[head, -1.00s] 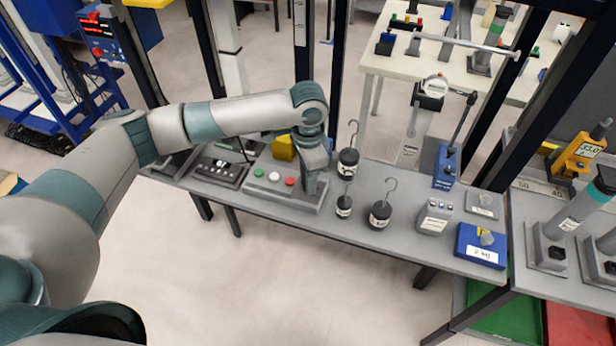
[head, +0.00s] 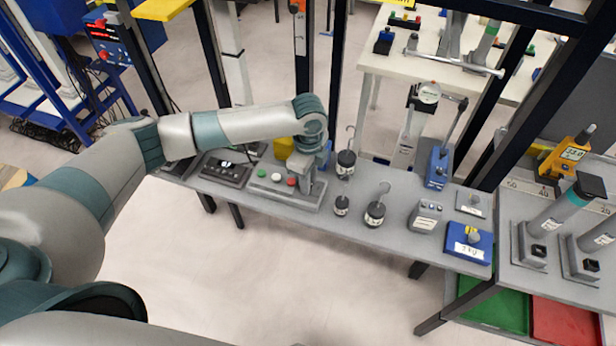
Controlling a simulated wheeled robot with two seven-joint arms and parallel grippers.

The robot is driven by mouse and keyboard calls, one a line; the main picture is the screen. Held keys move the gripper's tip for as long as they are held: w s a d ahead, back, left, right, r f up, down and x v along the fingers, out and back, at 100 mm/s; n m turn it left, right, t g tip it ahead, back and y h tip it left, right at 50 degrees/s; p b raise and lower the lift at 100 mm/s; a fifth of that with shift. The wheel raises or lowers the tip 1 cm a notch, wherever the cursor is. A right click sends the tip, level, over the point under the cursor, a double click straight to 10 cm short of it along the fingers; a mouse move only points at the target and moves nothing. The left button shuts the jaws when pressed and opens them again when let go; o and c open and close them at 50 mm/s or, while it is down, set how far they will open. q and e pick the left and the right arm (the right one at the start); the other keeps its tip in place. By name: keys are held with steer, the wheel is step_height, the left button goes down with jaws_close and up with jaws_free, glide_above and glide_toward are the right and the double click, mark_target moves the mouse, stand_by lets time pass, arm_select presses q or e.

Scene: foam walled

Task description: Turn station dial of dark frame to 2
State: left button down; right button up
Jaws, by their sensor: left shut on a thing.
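The grey button station (head: 283,194) stands on the grey bench, with green, white and red buttons along its top. My left arm comes in from the left and reaches down to its right end. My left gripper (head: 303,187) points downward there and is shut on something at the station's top. That spot is where the dial would be; the dial and its setting are hidden behind the gripper. Dark upright posts of the frame (head: 337,85) rise behind the bench. My right gripper is not in view.
Hook weights (head: 376,213) stand just right of the station. A dark panel (head: 225,168) lies to its left and a yellow block (head: 283,148) behind. Farther right are a grey box (head: 425,217) and a blue box (head: 468,245). The floor in front is clear.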

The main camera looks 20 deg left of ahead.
arm_select(q)
steer(key=shift+d+r+m, duration=0.1)
steer(key=shift+m, duration=0.5)
steer(key=c, duration=1.6)
jaws_free()
steer(key=shift+o, duration=0.2)
step_height(320, 180, up, 17)
steer(key=b, duration=0.3)
steer(key=shift+r+b, duration=0.2)
steer(key=shift+b, duration=0.2)
steer(key=shift+s+f, duration=0.1)
steer(key=shift+s, duration=0.05)
